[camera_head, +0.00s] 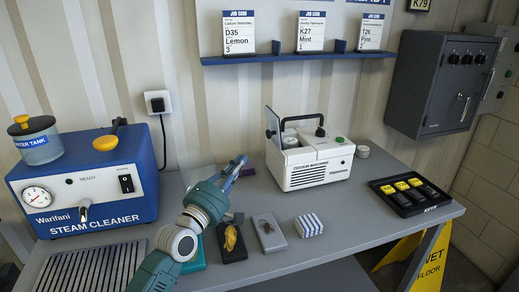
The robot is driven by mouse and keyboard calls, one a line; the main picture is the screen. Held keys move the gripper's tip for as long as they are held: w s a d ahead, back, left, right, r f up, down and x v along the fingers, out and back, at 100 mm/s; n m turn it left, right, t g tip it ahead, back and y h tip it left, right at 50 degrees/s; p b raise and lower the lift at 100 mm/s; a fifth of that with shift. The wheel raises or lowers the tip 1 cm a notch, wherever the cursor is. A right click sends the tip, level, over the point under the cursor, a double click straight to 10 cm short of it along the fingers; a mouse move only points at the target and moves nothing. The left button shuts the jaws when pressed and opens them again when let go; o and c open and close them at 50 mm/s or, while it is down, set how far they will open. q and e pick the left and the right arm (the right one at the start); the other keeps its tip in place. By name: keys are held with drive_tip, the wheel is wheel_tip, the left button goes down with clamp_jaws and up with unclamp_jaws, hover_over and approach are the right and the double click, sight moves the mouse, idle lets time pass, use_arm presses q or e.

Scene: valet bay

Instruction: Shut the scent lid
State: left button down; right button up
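The white scent machine (308,163) stands at the back of the bench. A dark lid panel (273,126) stands upright at its left end, so the scent lid looks open. A pale round part (290,141) shows beside the raised lid, and a black handle (320,122) rises farther right. My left gripper (240,162) is left of the machine, apart from it, near the wall side of the bench. It is small and seen edge-on, so its finger opening is unclear. Nothing is clearly held. My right gripper is out of view.
A blue steam cleaner (90,185) stands at the left. A key tray (410,195) lies at the right. A shelf (300,58) hangs above, beside a grey safe (440,85).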

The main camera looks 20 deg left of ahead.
use_arm(q)
drive_tip(key=p+x, duration=0.1)
drive_tip(key=x, duration=0.9)
drive_tip(key=shift+w+d+p, duration=0.1)
drive_tip(key=shift+w+p, duration=0.1)
drive_tip(key=shift+p, duration=0.1)
